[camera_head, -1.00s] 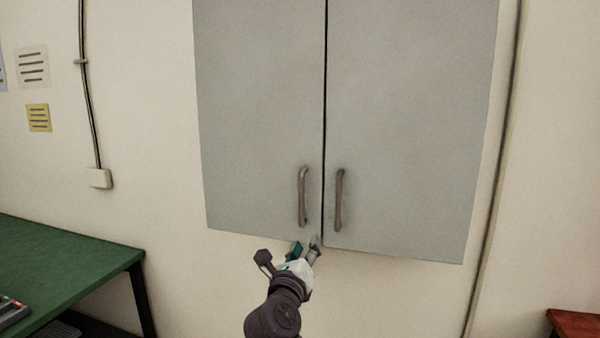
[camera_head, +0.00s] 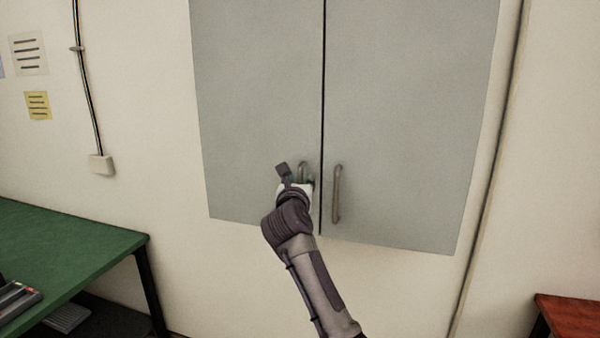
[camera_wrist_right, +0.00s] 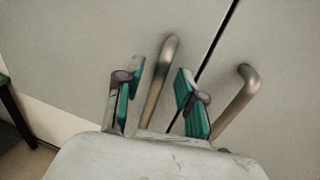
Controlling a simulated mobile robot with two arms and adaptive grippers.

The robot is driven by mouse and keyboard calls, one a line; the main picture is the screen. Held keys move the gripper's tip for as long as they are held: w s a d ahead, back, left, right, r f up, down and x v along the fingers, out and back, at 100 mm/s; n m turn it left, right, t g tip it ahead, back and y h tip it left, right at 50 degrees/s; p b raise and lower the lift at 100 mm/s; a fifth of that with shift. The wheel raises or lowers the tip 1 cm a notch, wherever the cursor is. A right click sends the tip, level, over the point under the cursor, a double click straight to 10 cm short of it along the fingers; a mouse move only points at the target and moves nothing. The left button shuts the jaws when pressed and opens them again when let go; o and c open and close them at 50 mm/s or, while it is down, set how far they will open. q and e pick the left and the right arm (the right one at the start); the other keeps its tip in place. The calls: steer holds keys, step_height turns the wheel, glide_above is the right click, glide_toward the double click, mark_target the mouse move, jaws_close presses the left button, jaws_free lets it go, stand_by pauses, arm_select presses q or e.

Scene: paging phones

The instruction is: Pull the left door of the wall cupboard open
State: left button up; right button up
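The wall cupboard has a grey left door (camera_head: 255,100) and a grey right door (camera_head: 410,110), both shut, with a thin dark gap between them. The left door's bar handle (camera_head: 302,168) is mostly hidden behind my right gripper (camera_head: 298,178) in the head view. In the right wrist view, my right gripper (camera_wrist_right: 158,92) is open, with green-padded fingers apart. The left handle (camera_wrist_right: 160,75) stands between the fingers, closer to the left one; I cannot tell whether they touch. The right door's handle (camera_wrist_right: 238,98) is outside the fingers, to the right. My left gripper is not in view.
A green table (camera_head: 70,250) stands at the left, with a dark device (camera_head: 15,300) on it. A reddish-brown surface (camera_head: 570,318) is at the lower right. A cable and a white wall box (camera_head: 101,165) are left of the cupboard. The wall below the doors is clear.

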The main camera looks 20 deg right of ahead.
steer(key=shift+x, duration=0.9)
jaws_close()
